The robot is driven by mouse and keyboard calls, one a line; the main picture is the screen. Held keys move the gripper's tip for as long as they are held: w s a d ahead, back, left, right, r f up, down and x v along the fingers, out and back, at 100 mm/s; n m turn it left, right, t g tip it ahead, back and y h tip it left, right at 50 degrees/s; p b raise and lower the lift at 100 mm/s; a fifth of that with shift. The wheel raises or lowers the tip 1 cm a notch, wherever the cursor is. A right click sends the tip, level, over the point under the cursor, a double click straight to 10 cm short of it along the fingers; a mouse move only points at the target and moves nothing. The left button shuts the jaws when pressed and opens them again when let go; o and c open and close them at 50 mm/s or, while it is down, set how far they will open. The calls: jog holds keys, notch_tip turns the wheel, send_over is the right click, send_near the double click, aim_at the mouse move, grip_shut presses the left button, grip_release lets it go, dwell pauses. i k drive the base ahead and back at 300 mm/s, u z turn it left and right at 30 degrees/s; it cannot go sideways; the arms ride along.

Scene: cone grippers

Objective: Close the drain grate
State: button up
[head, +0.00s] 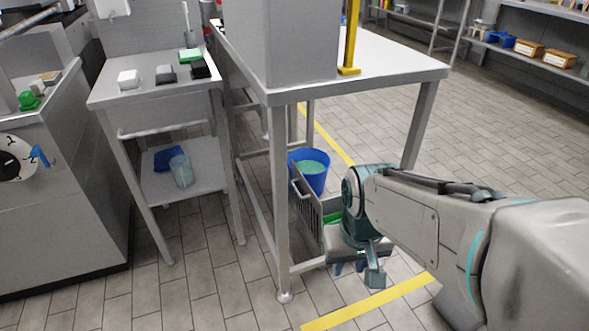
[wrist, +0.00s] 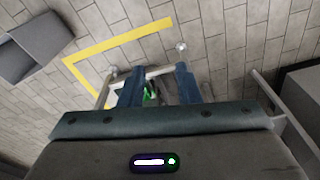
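The drain grate (head: 308,214) seems to be the slotted grey panel under the table in the head view. It stands up steeply, with a handle (head: 298,191) at its upper left. My gripper (head: 349,268) hangs to the right of and nearer than the panel, apart from it as far as I can see; my wrist hides part of the area behind. In the wrist view my gripper (wrist: 160,84) shows two blue fingers spread apart with nothing held. A small green thing (wrist: 149,92) shows beyond them. The grate is not clear there.
A steel table (head: 400,70) stands over the grate, with a front leg (head: 281,200) close to its left. A blue bucket (head: 316,180) stands behind the grate. Yellow tape (head: 370,303) crosses open tiled floor in front.

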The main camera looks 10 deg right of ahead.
aim_at(308, 206)
jog(key=u, duration=0.3)
jog(key=k, duration=0.4)
jog(key=u, duration=1.3)
jog(key=i, duration=0.75)
jog(key=z, duration=0.9)
jog(key=i, duration=0.7)
jog(key=z, duration=0.35)
